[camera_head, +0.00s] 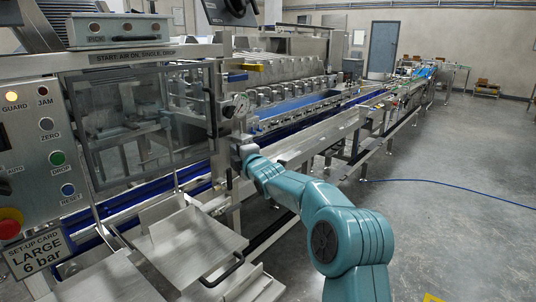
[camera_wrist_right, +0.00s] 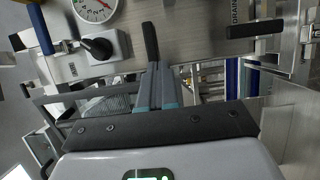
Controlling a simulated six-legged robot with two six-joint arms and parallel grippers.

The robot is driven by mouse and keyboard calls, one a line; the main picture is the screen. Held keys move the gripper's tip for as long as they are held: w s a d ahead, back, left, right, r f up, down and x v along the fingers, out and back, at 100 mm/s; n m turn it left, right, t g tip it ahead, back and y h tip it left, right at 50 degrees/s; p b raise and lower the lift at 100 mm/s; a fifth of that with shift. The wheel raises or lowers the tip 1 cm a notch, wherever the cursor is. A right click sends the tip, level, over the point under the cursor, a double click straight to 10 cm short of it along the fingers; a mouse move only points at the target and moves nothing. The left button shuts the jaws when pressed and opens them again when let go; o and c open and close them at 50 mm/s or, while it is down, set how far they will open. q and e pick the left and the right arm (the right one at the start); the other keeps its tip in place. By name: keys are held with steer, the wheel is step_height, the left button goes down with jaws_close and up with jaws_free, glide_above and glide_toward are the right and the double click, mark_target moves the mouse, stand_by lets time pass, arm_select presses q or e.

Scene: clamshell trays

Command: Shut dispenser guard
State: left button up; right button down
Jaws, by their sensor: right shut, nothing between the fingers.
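The dispenser guard (camera_head: 140,125) is a clear panel in a metal frame, below the sign strip at the left in the head view. It hangs roughly upright, and I cannot tell whether it is fully shut. A dark handle (camera_head: 211,110) shows near its right edge. My right gripper (camera_head: 237,146) is right of the guard, below the gauge, with its fingers mostly hidden in the head view. In the right wrist view my right gripper (camera_wrist_right: 158,80) is shut and empty, pointing at the machine. My left gripper is not in view.
A control panel (camera_head: 35,150) with a lit GUARD lamp (camera_head: 11,96) stands at the left. A gauge (camera_head: 241,105) and a black knob (camera_wrist_right: 97,48) are near my right gripper. Metal plates (camera_head: 190,245) lie below the guard. The conveyor line runs back right; floor there is open.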

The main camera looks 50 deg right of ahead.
steer(key=s+d+p, duration=0.1)
steer(key=s+d, duration=0.4)
steer(key=s, duration=0.2)
steer(key=m+p, duration=0.4)
steer(key=m, duration=1.4)
glide_toward(215, 127)
steer(key=shift+y, duration=0.4)
steer(key=p+x, duration=0.4)
steer(key=x, duration=0.2)
steer(key=shift+d+r, duration=0.15)
steer(key=shift+w+d, duration=0.25)
steer(key=shift+w, duration=0.1)
steer(key=shift+d, duration=0.1)
